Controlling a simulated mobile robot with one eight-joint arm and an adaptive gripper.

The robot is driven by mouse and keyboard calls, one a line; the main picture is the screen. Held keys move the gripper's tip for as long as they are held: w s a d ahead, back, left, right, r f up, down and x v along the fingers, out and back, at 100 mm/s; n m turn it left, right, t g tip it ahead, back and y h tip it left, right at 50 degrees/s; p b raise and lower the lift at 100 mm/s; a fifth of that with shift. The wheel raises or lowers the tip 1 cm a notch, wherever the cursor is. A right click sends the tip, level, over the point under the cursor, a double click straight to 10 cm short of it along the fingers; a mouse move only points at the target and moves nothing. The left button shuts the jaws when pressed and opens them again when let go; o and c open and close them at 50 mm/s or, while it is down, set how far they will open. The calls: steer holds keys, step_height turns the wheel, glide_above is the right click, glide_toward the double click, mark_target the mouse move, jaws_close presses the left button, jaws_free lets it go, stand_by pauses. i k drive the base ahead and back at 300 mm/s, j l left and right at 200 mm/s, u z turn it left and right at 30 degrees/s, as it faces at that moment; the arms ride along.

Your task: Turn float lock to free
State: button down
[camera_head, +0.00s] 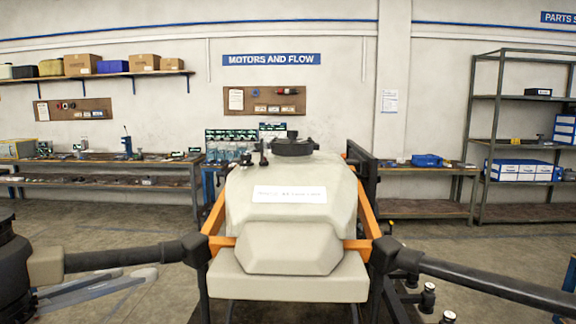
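The spray drone's pale tank (290,205) stands in the middle of the camera_head view, held in an orange frame (217,213). A round black cap (293,147) sits on top of the tank. A small black upright fitting (263,155) stands on the tank top, left of the cap. I cannot tell whether this fitting is the float lock, and no lock marking is readable. A white label (290,194) is on the tank front, its text blurred. My gripper is not in view.
Dark drone arms reach out left (125,258) and right (490,285) at tank-base height. Workbenches (100,162) line the back wall, and a metal shelf (497,140) stands at the right. Bare floor (105,222) shows between drone and benches.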

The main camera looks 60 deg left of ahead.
mark_target(246, 157)
steer(key=u, duration=2.35)
steer(key=i, duration=0.4)
steer(key=j+u, duration=0.05)
